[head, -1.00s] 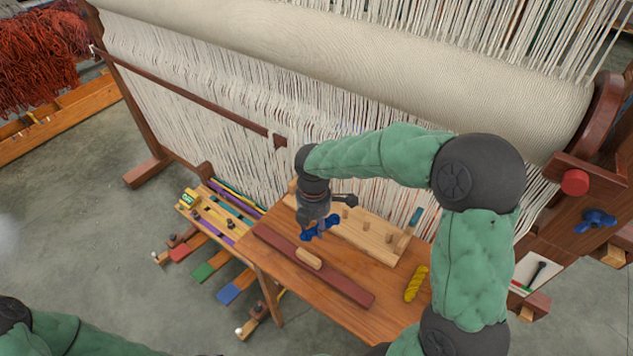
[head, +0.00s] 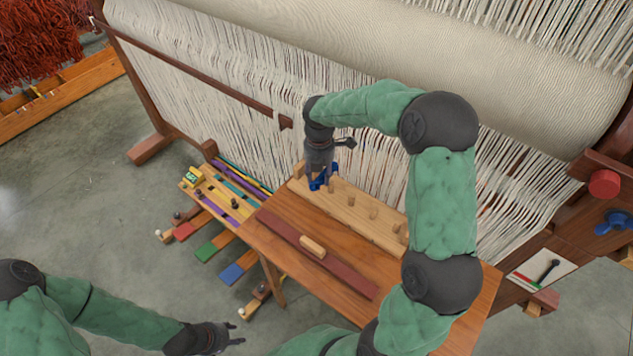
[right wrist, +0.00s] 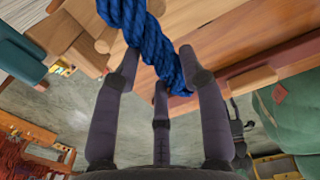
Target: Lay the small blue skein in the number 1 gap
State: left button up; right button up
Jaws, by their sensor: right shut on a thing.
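The small blue skein (head: 318,184) is twisted wool. My right gripper (head: 322,179) is shut on it, above the left end of the pale peg rack (head: 362,221). In the right wrist view the blue skein (right wrist: 150,42) lies across the fingers, with a rack peg close by. Upright pegs (head: 373,212) divide the rack into gaps; no gap number is legible, and I cannot tell whether the skein touches the rack. My left gripper (head: 236,333) is open and empty, low over the floor, away from the table.
A dark red bar (head: 340,273) with a wooden handle (head: 312,246) lies along the wooden table (head: 283,262). The loom's white warp threads (head: 245,130) rise just behind the rack. A slatted bench (head: 222,195) with coloured strips stands to the left.

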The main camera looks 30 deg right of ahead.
jog(key=w+f, duration=0.1)
jog(key=f, duration=0.1)
jog(key=w+d+f, duration=0.1)
jog(key=w+f, duration=0.1)
jog(key=shift+b, duration=0.35)
jog(key=shift+w+f+b, duration=0.15)
jog(key=shift+f+b, duration=0.2)
jog(key=shift+f, duration=1.25)
jog(key=shift+f, duration=0.2)
jog(key=o, duration=0.7)
jog(key=shift+o, duration=0.2)
jog(key=shift+r, duration=0.1)
notch_tip(320, 180, up, 12)
jog(key=p, duration=0.2)
jog(key=shift+r+p, duration=0.15)
jog(key=shift+p, duration=0.2)
